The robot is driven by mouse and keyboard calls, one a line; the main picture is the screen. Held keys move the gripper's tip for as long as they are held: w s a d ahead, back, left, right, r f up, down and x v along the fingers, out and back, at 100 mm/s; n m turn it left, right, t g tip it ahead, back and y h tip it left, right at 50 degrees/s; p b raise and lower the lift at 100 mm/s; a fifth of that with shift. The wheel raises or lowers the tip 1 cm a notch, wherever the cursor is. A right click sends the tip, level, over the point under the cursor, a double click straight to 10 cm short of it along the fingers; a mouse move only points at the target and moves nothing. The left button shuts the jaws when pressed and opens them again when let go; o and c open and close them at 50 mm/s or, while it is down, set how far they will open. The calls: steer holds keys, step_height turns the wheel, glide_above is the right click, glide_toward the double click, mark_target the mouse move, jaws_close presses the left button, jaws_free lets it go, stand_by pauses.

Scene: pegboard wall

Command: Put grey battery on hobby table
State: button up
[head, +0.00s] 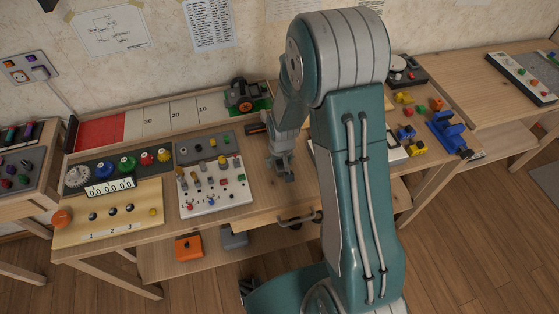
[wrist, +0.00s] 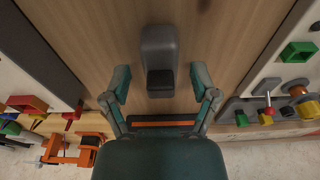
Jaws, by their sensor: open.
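A grey block with a darker end (wrist: 159,60), which looks like the grey battery, lies on the bare wood of a table (wrist: 225,40). My gripper (wrist: 160,84) is open above the tabletop, with one finger on each side of the block's near, dark end. The fingers appear apart from it. In the head view my gripper (head: 284,174) points down over the middle of the wooden table (head: 262,190), and my arm hides part of the table. Which table is the hobby table cannot be told for certain.
A black and orange item (wrist: 160,122) lies behind the block, near the wall side. A white button panel (head: 213,188) stands left of my gripper. A blue vise-like tool (head: 450,133) is on the right. An orange box (head: 189,247) and a grey box (head: 233,238) sit below.

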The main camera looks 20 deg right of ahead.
steer(key=shift+r, duration=0.1)
step_height(320, 180, up, 12)
steer(key=s, duration=0.2)
step_height(320, 180, up, 12)
steer(key=t, duration=0.2)
glide_above(281, 168)
steer(key=s, duration=0.7)
steer(key=s+r+t, duration=0.1)
steer(key=s+r, duration=0.5)
steer(key=s, duration=0.6)
steer(key=shift+s+r+t, duration=0.15)
steer(key=shift+r+t, duration=0.2)
steer(key=shift+t, duration=0.05)
steer(key=shift+d, duration=0.1)
